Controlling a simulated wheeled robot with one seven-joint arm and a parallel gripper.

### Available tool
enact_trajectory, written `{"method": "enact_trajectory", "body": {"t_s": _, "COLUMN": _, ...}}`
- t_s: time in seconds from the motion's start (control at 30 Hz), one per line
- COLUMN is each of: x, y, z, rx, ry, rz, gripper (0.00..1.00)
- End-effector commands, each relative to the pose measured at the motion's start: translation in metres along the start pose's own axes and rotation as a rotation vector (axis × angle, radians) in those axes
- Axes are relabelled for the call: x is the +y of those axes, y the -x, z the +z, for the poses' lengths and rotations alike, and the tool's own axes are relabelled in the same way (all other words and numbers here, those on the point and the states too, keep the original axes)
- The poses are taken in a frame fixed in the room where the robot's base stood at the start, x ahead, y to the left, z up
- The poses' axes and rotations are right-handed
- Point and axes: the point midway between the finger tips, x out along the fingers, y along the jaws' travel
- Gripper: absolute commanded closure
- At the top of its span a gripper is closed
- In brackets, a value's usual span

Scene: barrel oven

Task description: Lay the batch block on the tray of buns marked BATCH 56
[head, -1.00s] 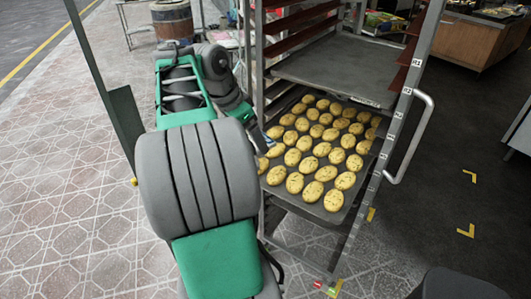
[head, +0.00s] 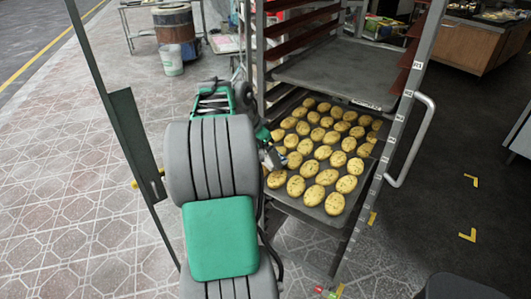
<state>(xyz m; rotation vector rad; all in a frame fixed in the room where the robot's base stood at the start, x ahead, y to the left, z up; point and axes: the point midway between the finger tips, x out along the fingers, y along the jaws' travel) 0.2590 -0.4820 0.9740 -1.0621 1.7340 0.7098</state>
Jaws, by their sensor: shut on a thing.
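A dark tray of oval golden buns (head: 350,205) sits on a level of the tall rack, right of my arm. No batch marking on it is readable from here. My gripper (head: 273,158) is small and partly hidden by my arm, at the tray's left edge, close to the left buns. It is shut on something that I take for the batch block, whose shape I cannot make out.
An empty tray (head: 335,72) lies on the level above, with a small label on its front edge. Rack posts and a curved metal handle (head: 412,145) stand at the right. Small red and green items (head: 326,292) are low by the rack's foot.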

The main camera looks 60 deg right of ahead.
Motion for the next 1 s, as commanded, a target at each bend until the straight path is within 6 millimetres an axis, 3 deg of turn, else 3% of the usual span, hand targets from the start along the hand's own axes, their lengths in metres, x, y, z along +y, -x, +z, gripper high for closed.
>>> {"method": "enact_trajectory", "body": {"t_s": 0.17, "x": 0.0, "y": -0.006, "z": 0.003, "rx": 0.0, "ry": 0.0, "rz": 0.0, "gripper": 0.46}}
{"method": "enact_trajectory", "body": {"t_s": 0.2, "x": 0.0, "y": -0.005, "z": 0.002, "rx": 0.0, "ry": 0.0, "rz": -0.001, "gripper": 0.02}}
{"method": "enact_trajectory", "body": {"t_s": 0.23, "x": 0.0, "y": -0.004, "z": 0.002, "rx": 0.0, "ry": 0.0, "rz": 0.0, "gripper": 0.0}}
{"method": "enact_trajectory", "body": {"t_s": 0.47, "x": 0.0, "y": -0.003, "z": 0.001, "rx": 0.0, "ry": 0.0, "rz": 0.0, "gripper": 0.0}}
{"method": "enact_trajectory", "body": {"t_s": 0.63, "x": -0.001, "y": 0.015, "z": -0.003, "rx": 0.003, "ry": -0.001, "rz": -0.004, "gripper": 0.0}}
{"method": "enact_trajectory", "body": {"t_s": 1.0, "x": -0.001, "y": 0.108, "z": -0.002, "rx": 0.001, "ry": -0.001, "rz": -0.003, "gripper": 0.0}}
